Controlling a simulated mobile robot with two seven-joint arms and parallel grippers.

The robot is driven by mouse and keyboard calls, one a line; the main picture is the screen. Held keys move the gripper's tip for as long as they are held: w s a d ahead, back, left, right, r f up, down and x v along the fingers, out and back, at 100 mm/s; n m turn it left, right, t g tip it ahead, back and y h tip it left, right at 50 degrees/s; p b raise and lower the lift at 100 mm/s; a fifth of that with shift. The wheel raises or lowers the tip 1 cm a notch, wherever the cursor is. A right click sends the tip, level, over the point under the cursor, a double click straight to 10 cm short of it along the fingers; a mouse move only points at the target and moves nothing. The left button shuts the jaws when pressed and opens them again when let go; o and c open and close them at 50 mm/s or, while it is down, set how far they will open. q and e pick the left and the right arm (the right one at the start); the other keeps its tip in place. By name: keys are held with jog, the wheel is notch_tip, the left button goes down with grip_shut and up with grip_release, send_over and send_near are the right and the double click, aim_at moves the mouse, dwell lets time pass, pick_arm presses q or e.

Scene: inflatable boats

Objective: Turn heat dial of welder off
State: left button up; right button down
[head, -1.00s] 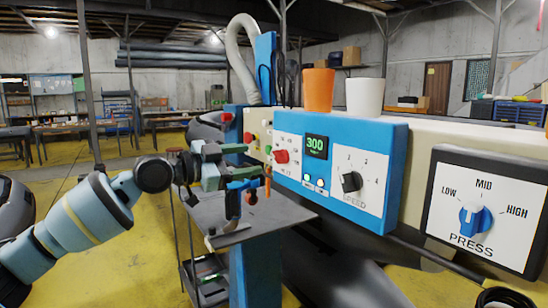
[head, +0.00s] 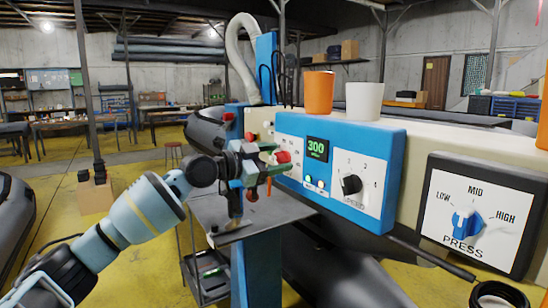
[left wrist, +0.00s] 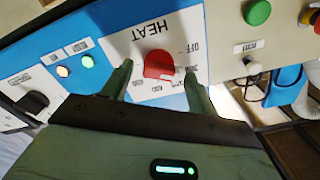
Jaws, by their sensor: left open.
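The heat dial is a red knob (left wrist: 159,65) on a white plate marked HEAT and OFF, in the left wrist view. It also shows in the head view (head: 283,157), partly behind my gripper. The welder (head: 372,137) is a blue box with a green display reading 300. My left gripper (left wrist: 158,80) is open, with one green finger on each side of the red knob and gaps visible between them. In the head view my left gripper (head: 270,164) is at the dial. I cannot tell whether a finger touches the knob. My right gripper is not in view.
A black speed knob (head: 351,184) sits right of the display. A press panel (head: 482,213) with a blue knob is at the far right. An orange cup (head: 319,92) and a white cup (head: 364,100) stand on the welder. A grey shelf (head: 262,210) lies below the gripper.

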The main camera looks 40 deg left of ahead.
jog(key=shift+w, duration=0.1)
pick_arm(q)
jog(key=c, duration=1)
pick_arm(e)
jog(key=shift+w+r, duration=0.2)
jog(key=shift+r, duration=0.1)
